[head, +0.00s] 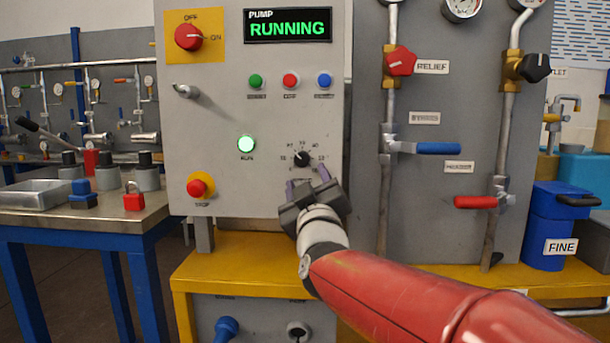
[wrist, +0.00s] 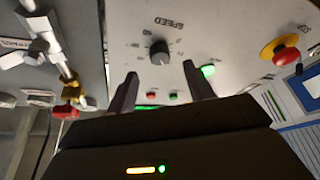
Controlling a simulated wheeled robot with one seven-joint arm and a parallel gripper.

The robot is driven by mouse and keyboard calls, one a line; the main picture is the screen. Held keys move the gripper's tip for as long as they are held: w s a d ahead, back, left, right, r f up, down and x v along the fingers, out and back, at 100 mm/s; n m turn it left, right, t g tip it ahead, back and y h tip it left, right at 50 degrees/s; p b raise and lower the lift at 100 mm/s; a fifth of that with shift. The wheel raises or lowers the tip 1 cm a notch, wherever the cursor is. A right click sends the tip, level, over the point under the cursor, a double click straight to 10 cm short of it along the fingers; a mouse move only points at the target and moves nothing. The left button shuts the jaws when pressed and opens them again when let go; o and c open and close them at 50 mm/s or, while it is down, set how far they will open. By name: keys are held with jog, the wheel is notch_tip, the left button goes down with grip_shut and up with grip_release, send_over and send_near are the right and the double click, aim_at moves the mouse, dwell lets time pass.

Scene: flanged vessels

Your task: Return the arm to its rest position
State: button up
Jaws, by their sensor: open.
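My gripper (head: 307,186) is at the end of my red arm, in front of the lower part of the grey pump control panel (head: 215,120) in the head view. Its two fingers are apart with nothing between them, as the wrist view (wrist: 160,92) also shows. The black speed knob (head: 302,159) is just beyond the fingertips; in the wrist view the knob (wrist: 159,52) is clear of both fingers. My gripper hides the label under the knob in the head view. The panel display (head: 288,26) reads "PUMP RUNNING", and the green run lamp (head: 246,144) is lit.
A red stop button (head: 200,186) is left of my gripper. To the right are pipes with a blue valve handle (head: 438,148) and a red one (head: 475,202). A yellow ledge (head: 235,250) runs below the panel. A workbench (head: 95,222) with vessels stands at left, a blue bin (head: 550,225) at right.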

jog(key=shift+v, duration=0.9)
jog(key=s+d+f+m+g+h+p, duration=0.1)
jog(key=s+d+f+m+g+p, duration=0.1)
jog(key=s+d+f+g, duration=0.3)
jog(key=s+d+f+m+g+h+p, duration=0.1)
jog(key=s+d+f+m+g, duration=0.2)
jog(key=s+f, duration=0.7)
jog(key=s+d+f+m+g+h+p, duration=0.1)
jog(key=s+d+f+m+g+p, duration=0.1)
jog(key=s+d+f+g, duration=0.5)
jog(key=s+d+f+m, duration=0.1)
jog(key=s, duration=0.5)
jog(key=shift+d+g+h+p, duration=0.2)
jog(key=shift+g+h+p, duration=0.1)
jog(key=shift+g+h, duration=0.1)
dwell(2.1)
